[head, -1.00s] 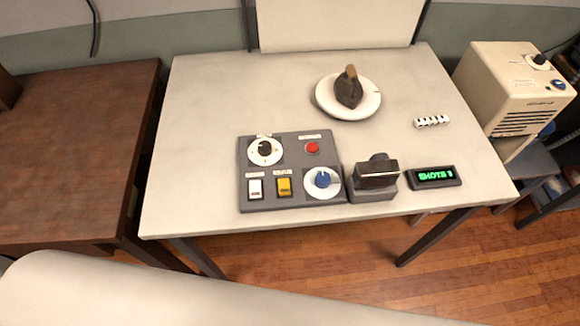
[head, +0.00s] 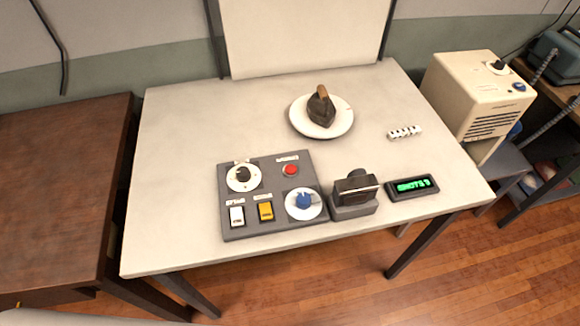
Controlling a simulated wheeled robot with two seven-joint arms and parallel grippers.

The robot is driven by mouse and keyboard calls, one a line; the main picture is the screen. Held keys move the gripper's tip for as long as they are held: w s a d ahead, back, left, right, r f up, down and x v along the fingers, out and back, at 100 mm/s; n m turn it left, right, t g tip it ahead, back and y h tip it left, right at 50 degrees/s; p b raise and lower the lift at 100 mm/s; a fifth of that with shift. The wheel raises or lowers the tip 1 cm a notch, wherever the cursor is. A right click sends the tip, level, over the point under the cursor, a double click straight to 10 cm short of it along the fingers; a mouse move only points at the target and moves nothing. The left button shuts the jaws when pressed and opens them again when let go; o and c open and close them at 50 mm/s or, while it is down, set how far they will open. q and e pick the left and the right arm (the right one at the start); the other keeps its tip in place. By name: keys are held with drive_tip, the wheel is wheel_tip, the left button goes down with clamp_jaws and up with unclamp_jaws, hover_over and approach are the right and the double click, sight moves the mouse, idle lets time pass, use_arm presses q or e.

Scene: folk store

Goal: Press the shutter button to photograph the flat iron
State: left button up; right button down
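The flat iron (head: 321,108) is dark with a brown handle and sits on a round white turntable (head: 338,127) at the back of the white table. The red shutter button (head: 291,170) is at the upper right of a dark grey control panel (head: 268,228). The panel also has a white-rimmed dial (head: 243,177), a white switch (head: 237,216), a yellow switch (head: 265,211) and a blue knob (head: 303,202). A dark camera (head: 355,187) stands on a grey base right of the panel. A green display (head: 412,186) reads "SHOTS" and a digit. Neither gripper is in view.
A pale backdrop (head: 305,35) stands behind the table. A small white striped bar (head: 404,132) lies on the table's right side. A cream heater-like box (head: 478,95) stands to the right, a brown wooden table (head: 60,190) to the left. The tabletop's left side is bare.

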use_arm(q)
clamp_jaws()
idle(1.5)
